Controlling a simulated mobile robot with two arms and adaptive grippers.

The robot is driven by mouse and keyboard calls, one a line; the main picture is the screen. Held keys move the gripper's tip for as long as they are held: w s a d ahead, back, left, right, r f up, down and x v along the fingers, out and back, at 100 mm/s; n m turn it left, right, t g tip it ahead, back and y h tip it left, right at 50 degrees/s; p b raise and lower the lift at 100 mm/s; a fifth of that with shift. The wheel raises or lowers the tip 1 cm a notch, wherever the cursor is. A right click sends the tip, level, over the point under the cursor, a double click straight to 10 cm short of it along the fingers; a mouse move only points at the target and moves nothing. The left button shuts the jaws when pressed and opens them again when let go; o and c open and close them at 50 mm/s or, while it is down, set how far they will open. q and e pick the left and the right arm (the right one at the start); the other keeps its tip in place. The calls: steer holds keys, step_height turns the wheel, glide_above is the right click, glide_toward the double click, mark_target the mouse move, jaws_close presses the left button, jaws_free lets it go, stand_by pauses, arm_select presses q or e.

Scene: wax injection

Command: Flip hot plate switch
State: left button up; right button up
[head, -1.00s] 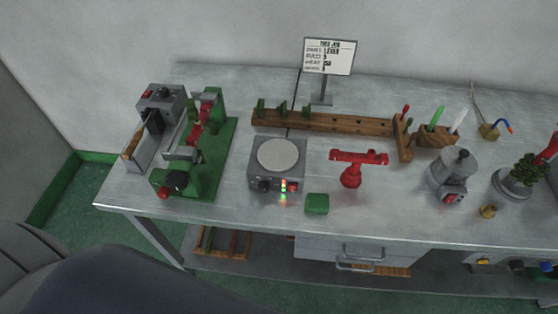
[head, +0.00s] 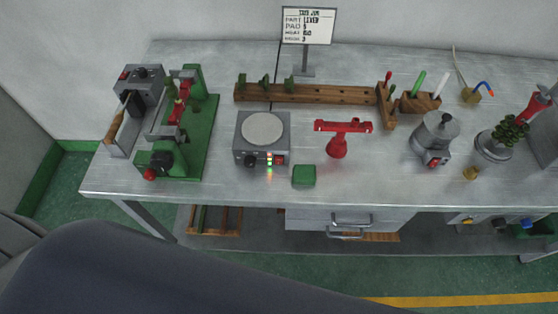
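The hot plate (head: 239,133) is a grey box with a round pale disc on top, standing on the workbench left of centre. Its front panel carries a black knob, a column of small lit lights in red and green, and a red switch (head: 280,160) at the right. Which way the switch is set is too small to tell. Neither of my grippers is in the head view. Only a dark, smooth part of my own body fills the lower left, away from the hot plate.
A green block (head: 304,176) sits close by the hot plate's front right. A red stand (head: 337,146) is to its right, a green-based press (head: 199,135) to its left. A wooden rack (head: 330,95) and a sign (head: 308,26) stand behind. The bench (head: 390,185) front edge is mostly clear.

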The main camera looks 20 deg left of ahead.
arm_select(q)
jaws_close()
stand_by(1.2)
